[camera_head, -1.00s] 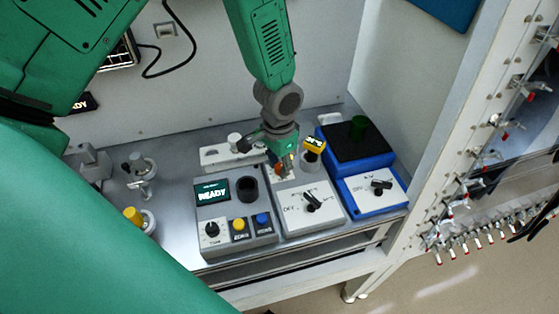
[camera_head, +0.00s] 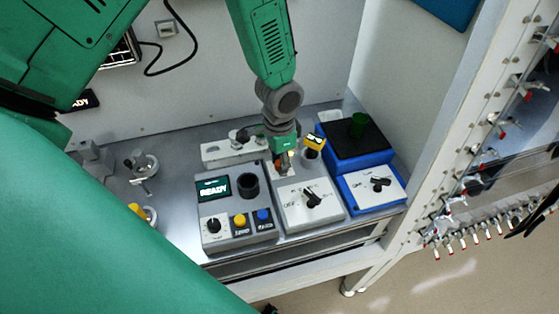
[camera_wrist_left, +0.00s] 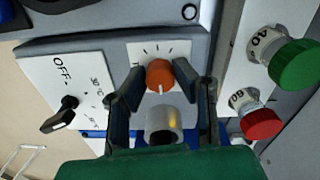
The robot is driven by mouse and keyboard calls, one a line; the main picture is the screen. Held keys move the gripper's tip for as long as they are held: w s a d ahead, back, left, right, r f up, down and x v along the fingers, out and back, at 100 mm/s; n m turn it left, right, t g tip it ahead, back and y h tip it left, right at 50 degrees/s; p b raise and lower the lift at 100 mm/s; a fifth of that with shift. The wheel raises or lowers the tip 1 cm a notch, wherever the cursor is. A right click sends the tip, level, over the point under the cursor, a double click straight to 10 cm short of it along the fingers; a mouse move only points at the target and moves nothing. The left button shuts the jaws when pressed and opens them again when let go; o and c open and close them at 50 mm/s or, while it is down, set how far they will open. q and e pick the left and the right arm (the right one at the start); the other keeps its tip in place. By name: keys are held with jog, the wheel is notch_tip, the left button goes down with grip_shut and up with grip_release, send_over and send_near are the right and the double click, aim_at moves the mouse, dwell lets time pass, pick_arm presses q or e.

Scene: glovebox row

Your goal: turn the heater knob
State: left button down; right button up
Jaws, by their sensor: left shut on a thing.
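My left gripper (camera_head: 284,165) points down at the back of the white-topped box (camera_head: 297,217) in the head view. In the left wrist view, its dark fingers (camera_wrist_left: 158,82) stand on either side of an orange knob (camera_wrist_left: 160,72) and are shut on it. The knob has a white pointer line and sits on a white plate with tick marks. A black pointer knob (camera_head: 311,197) marked with OFF and temperatures is on the same box; it also shows at left in the wrist view (camera_wrist_left: 66,108). The fingers are clear of it.
A grey unit with a READY screen (camera_head: 212,188) stands left of the box. A blue unit (camera_head: 372,192) with a black plate stands right. A yellow-topped piece (camera_head: 315,141) is close beside the gripper.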

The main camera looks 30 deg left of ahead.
pick_arm(q)
jog(key=c, duration=1.3)
grip_release()
jog(key=shift+w+d, duration=0.1)
jog(key=shift+w, duration=0.2)
jog(key=shift+f, duration=0.1)
notch_tip(320, 180, up, 12)
jog(key=shift+w, duration=0.15)
jog(key=shift+f, duration=0.1)
